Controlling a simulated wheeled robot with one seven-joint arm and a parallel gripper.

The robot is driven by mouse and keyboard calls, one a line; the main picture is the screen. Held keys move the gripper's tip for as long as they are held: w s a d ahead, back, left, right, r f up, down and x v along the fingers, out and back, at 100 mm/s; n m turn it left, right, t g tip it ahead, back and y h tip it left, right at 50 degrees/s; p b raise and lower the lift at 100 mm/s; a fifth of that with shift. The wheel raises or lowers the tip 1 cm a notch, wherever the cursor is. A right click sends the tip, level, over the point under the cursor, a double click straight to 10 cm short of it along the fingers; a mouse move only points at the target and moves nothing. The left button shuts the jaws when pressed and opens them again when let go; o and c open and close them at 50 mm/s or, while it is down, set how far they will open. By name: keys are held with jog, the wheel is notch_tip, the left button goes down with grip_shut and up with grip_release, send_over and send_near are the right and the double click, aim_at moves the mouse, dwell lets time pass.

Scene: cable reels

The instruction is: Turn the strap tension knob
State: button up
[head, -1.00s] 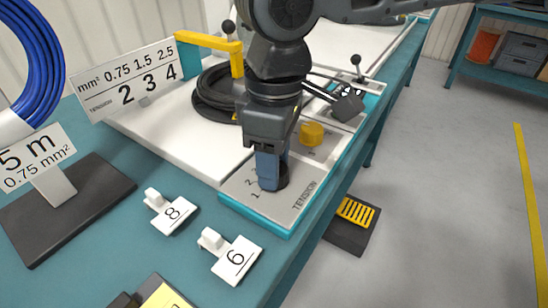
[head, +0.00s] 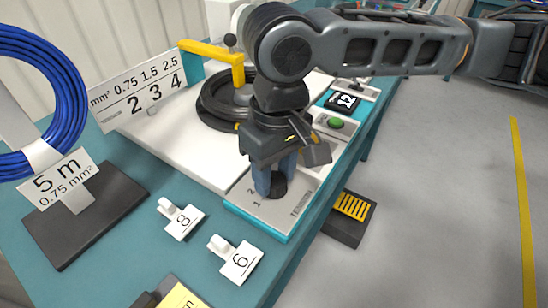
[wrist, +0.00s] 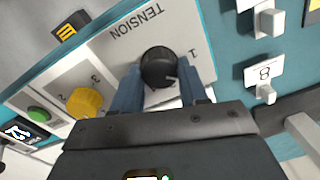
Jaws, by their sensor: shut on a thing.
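The strap tension knob is a small round black knob (head: 278,186) on the grey panel marked TENSION, at the front end of the reeling machine. It also shows in the wrist view (wrist: 158,66), with a short light mark on its lower right side. My gripper (head: 274,184) points down from above with its blue fingers on either side of the knob, shut on it. The wrist view shows the fingers (wrist: 158,80) flanking the knob. A sign (head: 140,95) reads 2, 3, 4 under 0.75, 1.5, 2.5 mm².
A yellow knob (wrist: 84,102) and green button (head: 335,123) sit farther along the panel, near a display (head: 342,101) reading 12. A black cable coil (head: 216,104) lies behind my gripper. Tags 8 (head: 181,220) and 6 (head: 238,261) stand in front. A blue coil (head: 72,90) is left.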

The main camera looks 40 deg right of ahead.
aim_at(276, 179)
jog(key=m+p, duration=0.1)
jog(key=m, duration=0.1)
jog(key=m+p, duration=0.1)
jog(key=p, duration=0.1)
jog(key=m+p, duration=0.2)
jog(key=shift+s+r+m, duration=0.1)
jog(key=shift+r+m, duration=0.15)
jog(key=shift+m, duration=0.05)
jog(key=shift+f+m+p, duration=0.2)
jog(key=shift+m+p, duration=1.5)
jog(key=shift+m, duration=0.2)
jog(key=o, duration=1.1)
jog(key=shift+c, duration=0.2)
notch_tip(276, 179, up, 8)
jog(key=shift+s+d+f+p, duration=0.1)
jog(key=shift+d+f+p, duration=0.05)
jog(key=shift+p, duration=0.85)
